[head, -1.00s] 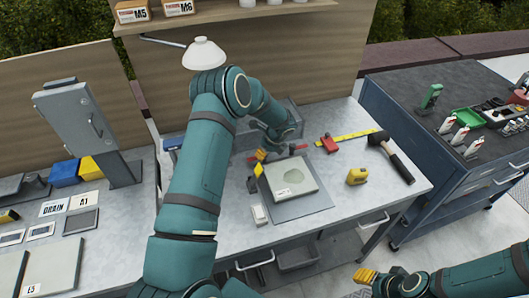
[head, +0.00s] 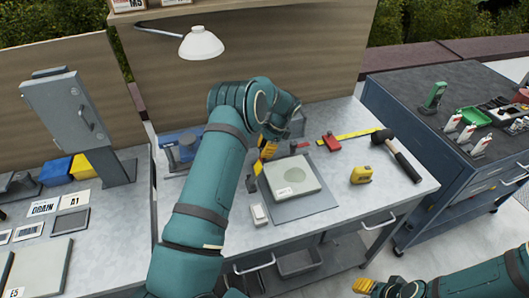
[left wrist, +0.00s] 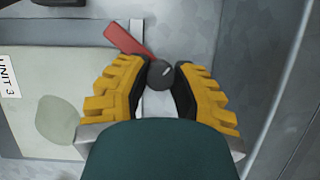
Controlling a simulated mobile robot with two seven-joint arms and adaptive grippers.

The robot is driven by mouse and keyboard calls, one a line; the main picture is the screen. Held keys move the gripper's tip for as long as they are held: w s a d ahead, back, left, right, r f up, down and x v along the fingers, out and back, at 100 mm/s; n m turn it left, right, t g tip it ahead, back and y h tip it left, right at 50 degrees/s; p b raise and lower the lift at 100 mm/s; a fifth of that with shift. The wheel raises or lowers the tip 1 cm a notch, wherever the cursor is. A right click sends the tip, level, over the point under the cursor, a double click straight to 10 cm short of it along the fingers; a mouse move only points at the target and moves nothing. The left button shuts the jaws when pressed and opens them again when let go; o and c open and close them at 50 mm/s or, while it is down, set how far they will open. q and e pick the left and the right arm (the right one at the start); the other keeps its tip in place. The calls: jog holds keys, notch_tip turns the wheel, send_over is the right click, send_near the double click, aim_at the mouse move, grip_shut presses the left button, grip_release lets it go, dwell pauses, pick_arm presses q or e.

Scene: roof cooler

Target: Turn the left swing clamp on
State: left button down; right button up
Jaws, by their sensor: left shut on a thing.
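The left swing clamp shows in the left wrist view as a red bar (left wrist: 128,40) with a dark round knob (left wrist: 160,74) at its end. My left gripper (left wrist: 160,82) has its yellow fingers on both sides of this knob and is shut on it. In the head view my left gripper (head: 263,158) is at the back left corner of the pale plate (head: 308,188), and my arm partly hides the clamp. Another red clamp part (head: 301,145) shows behind the plate. My right gripper (head: 365,281) is low at the right, away from the clamps; its jaw opening is unclear.
The plate lies on a grey mat (head: 317,207) on the workbench. A white block (head: 258,215) stands front left of it. A lamp (head: 200,43) hangs behind my arm.

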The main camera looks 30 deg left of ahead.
pick_arm(q)
jog(key=n+h+b, duration=0.1)
jog(key=n, duration=0.2)
jog(key=shift+n+g, duration=0.4)
jog(key=shift+a+n+h+b, duration=0.15)
jog(key=shift+n+h, duration=0.3)
jog(key=shift+n, duration=0.45)
jog(key=shift+d+n+h+b, duration=0.1)
jog(key=shift+n+h+b, duration=0.25)
jog(key=shift+n, duration=0.55)
jog(key=shift+g, duration=0.3)
jog(key=c, duration=0.7)
grip_release()
jog(key=shift+w+r, duration=0.1)
jog(key=v, duration=0.7)
jog(key=shift+r, duration=0.15)
